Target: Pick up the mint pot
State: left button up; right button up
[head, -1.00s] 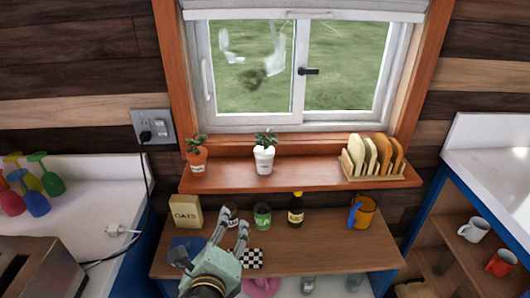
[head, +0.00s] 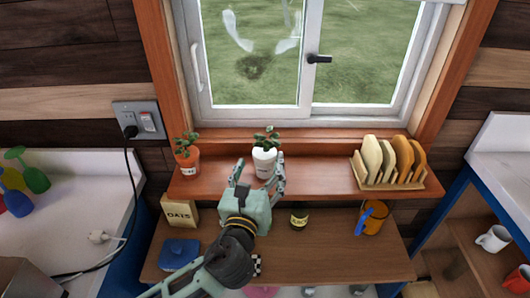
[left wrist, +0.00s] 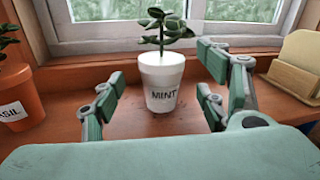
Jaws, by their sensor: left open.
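The mint pot (head: 264,161) is white with a green plant and stands upright on the wooden window shelf. In the left wrist view the mint pot (left wrist: 161,80) shows its "MINT" label and stands centred between the spread fingers, a little beyond their tips. My left gripper (head: 259,174) is open and empty in front of the pot, with the fingers on either side of its front. The left gripper (left wrist: 160,107) also shows in the left wrist view. The right gripper is not in view.
A terracotta basil pot (head: 187,157) stands left of the mint pot. A wooden rack with boards (head: 390,163) stands at the right. Below, the lower shelf holds an oats box (head: 180,213), a bottle (head: 299,218) and an orange mug (head: 374,217). The window (head: 300,50) is behind.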

aim_at(261, 164)
pick_arm(q)
jog(key=p+x, duration=0.1)
jog(key=x, duration=0.3)
jog(key=shift+w+d, duration=0.1)
jog(key=shift+w, duration=0.35)
jog(key=c, duration=1.4)
jog(key=shift+c, duration=0.2)
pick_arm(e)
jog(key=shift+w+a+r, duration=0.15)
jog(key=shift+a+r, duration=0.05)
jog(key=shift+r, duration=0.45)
